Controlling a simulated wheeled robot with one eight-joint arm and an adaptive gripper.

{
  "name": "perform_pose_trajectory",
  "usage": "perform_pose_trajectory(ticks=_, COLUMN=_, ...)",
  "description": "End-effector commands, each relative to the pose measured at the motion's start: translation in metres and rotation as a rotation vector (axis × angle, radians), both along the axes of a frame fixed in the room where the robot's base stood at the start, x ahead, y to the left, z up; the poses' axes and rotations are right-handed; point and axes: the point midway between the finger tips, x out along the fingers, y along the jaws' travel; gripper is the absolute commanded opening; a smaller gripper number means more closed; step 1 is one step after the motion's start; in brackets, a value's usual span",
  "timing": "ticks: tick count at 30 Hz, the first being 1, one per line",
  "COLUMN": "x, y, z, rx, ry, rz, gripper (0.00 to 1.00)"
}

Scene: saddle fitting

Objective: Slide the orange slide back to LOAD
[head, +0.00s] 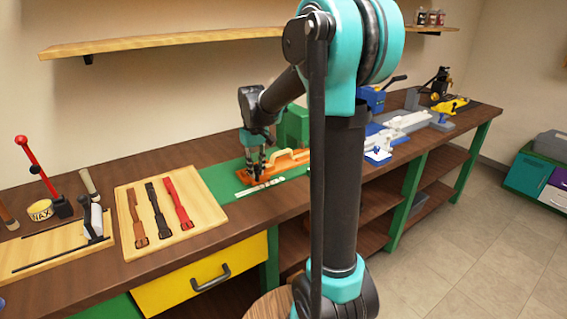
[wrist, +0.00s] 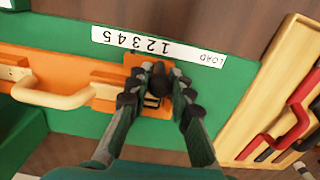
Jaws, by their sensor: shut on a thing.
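The orange slide (wrist: 133,68) lies on the green board in the wrist view, with a dark knob (wrist: 158,76) standing on it. My gripper (wrist: 158,92) is shut on the knob; its fingers hide part of the slide. A white scale strip (wrist: 190,54) runs along the board, with upside-down numbers and the word LOAD at its right end. The slide sits beside the numbers, left of LOAD and apart from it. In the head view my gripper (head: 257,174) is at the left end of the orange fixture (head: 285,164), behind the scale strip (head: 259,188).
A pale handle (wrist: 55,96) rises from the orange fixture left of my gripper. A wooden board (head: 200,213) with several straps lies to the left in the head view. A green block (head: 294,124) stands behind the fixture. Bare green board lies right of the slide.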

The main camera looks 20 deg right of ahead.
Motion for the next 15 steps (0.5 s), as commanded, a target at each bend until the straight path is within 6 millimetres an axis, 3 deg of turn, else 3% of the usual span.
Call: perform_pose_trajectory(ticks=15, x=-0.0026, y=0.0089, z=0.0001, rx=-0.002, ry=-0.001, rz=0.000, gripper=0.04)
